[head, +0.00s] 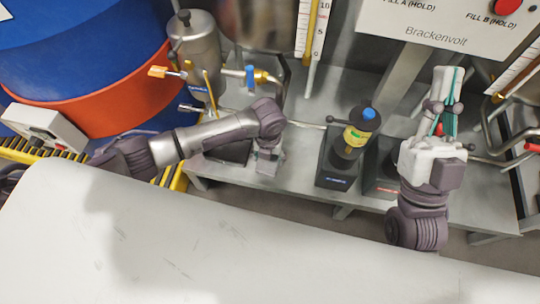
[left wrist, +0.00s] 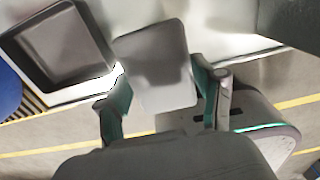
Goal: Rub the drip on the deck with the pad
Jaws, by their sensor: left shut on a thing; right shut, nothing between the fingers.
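My left gripper (head: 268,152) reaches down over the grey deck (head: 300,168) near its front edge. In the left wrist view the left gripper (left wrist: 163,100) has its teal fingers on either side of a grey, rounded-square pad (left wrist: 153,62) and is shut on it. Whether the pad touches the deck is unclear. In the head view the pad is largely hidden by the gripper. I cannot make out the drip in either view. My right gripper (head: 440,112) is shut and empty, pointing up over the right part of the deck.
A dark square tray (left wrist: 62,48) lies beside the pad. On the deck stand a metal canister (head: 197,50), piping with a blue-handled valve (head: 250,78), and a black stand with a yellow-banded bottle (head: 357,137). A blue and orange drum (head: 110,100) is at left.

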